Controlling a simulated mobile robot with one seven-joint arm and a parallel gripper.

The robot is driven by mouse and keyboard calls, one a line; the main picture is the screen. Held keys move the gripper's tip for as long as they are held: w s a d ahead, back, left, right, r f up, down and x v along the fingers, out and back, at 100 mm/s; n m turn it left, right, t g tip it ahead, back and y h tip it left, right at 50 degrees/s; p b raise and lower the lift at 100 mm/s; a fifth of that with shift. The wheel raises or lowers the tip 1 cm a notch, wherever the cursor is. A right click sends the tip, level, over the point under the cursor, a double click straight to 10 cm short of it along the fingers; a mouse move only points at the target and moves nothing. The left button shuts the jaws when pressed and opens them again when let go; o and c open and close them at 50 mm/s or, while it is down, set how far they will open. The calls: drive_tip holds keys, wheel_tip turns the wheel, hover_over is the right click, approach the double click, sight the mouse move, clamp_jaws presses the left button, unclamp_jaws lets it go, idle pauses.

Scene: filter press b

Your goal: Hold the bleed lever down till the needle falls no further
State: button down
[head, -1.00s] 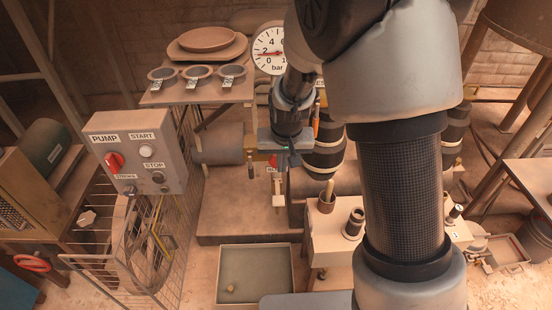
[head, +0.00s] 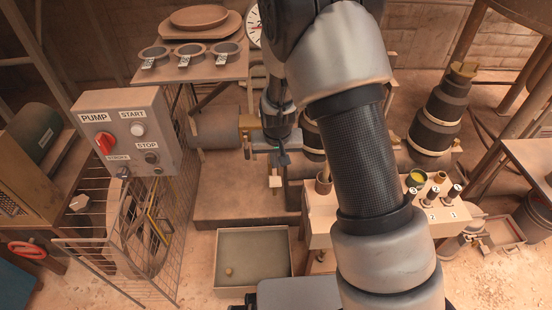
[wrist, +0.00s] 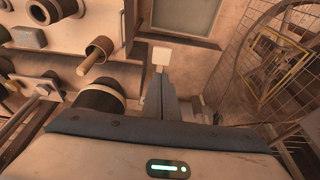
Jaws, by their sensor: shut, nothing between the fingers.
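The pale square tab (head: 275,181), which looks like the end of the bleed lever, shows just below my fingers in the head view. It also shows just beyond the fingertips in the wrist view (wrist: 161,55). My gripper (head: 284,160) is shut and empty, pointing down; its closed fingers also show in the wrist view (wrist: 160,78). I cannot tell whether the fingertips touch the tab. The pressure gauge (head: 253,28) is mostly hidden behind my arm. Only its left edge shows, and its needle cannot be read.
The pump box (head: 130,130) with a red knob and buttons stands at left above a wire cage (head: 120,240). A shallow tray (head: 253,233) lies on the floor below the tab. A pale bench (head: 320,225) with cups and numbered items is to the right.

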drive_tip(key=b, duration=0.1)
hover_over(275, 180)
drive_tip(key=f, duration=0.4)
drive_tip(key=s+f, duration=0.1)
drive_tip(key=f, duration=0.1)
drive_tip(key=shift+d+f, duration=0.15)
drive_tip(key=shift+f, duration=0.1)
drive_tip(key=shift+f+b, duration=0.35)
drive_tip(key=shift+f, duration=0.35)
